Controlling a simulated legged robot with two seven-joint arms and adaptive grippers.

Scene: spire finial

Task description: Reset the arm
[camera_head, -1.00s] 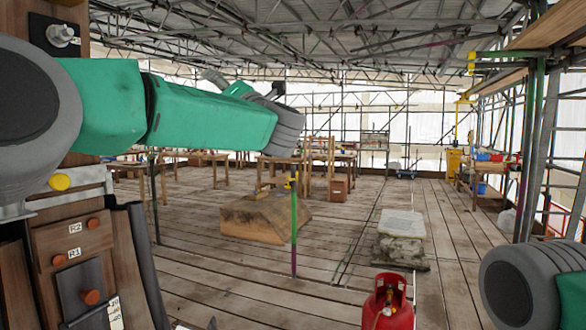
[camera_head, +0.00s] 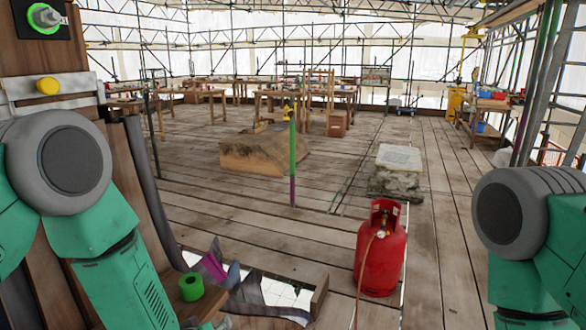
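My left arm (camera_head: 110,235), green with grey joints, comes in from the left and points down toward the bottom edge. Its gripper is out of the picture. My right arm (camera_head: 540,240) shows at the right edge with a grey joint and green links, and its gripper is also out of the picture. A wooden spire structure (camera_head: 85,55) stands close at the left, behind my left arm. It carries a yellow knob (camera_head: 47,86) on a pale metal band and a bolt ringed in green (camera_head: 45,18) on a dark plate.
A red gas cylinder (camera_head: 380,255) stands ahead, right of centre. A green roll (camera_head: 191,287) sits on a wooden ledge beside an opening in the floor. A stone block (camera_head: 398,158) and wooden block (camera_head: 262,155) lie farther off.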

